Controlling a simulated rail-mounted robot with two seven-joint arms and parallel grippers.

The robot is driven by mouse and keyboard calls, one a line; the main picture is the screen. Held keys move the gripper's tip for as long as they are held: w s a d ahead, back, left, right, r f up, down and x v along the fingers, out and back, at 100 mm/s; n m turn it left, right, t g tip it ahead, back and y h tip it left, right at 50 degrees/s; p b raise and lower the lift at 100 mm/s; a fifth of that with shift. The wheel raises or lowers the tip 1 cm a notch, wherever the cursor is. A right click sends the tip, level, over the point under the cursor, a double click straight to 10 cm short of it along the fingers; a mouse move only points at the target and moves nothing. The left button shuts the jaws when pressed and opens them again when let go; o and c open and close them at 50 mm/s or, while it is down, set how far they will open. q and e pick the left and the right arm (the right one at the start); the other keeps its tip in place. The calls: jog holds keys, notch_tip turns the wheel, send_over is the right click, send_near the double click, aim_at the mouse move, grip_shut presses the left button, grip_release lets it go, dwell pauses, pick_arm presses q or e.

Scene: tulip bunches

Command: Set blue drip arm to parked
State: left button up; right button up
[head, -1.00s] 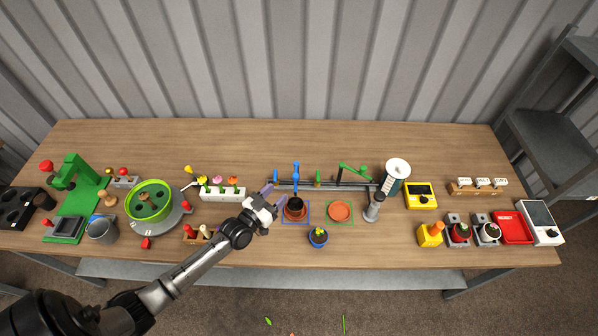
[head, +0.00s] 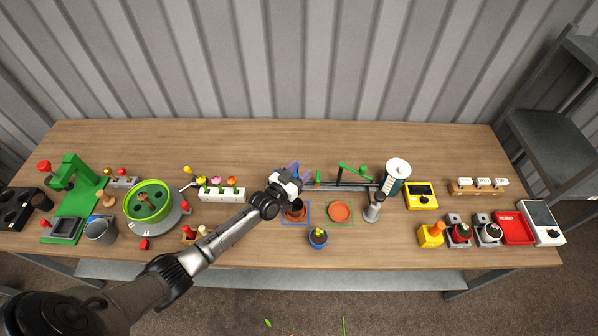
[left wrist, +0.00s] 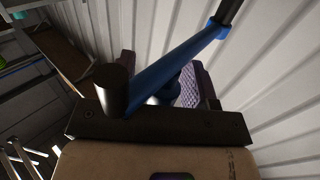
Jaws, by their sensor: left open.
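The blue drip arm (left wrist: 172,68) shows in the left wrist view as a long blue bar slanting up to the right, with a blue collar near its far end. In the head view my left gripper (head: 294,170) hides most of it, at the left part of the dark rail (head: 350,187). My left gripper (left wrist: 162,78) is open, one finger on each side of the bar's middle; I cannot tell whether either touches it. The green drip arm (head: 352,171) stands further right on the rail. My right gripper is not in view.
A brown pot (head: 295,214) in a blue square and an orange saucer (head: 340,211) in a green square lie in front of the rail. A white flower holder (head: 222,194) is to the left, a grey post (head: 373,209) to the right. The table behind the rail is clear.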

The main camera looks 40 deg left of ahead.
pick_arm(q)
grip_shut()
dwell(0.4)
jog(key=shift+s+a, duration=0.1)
jog(key=shift+a, duration=0.05)
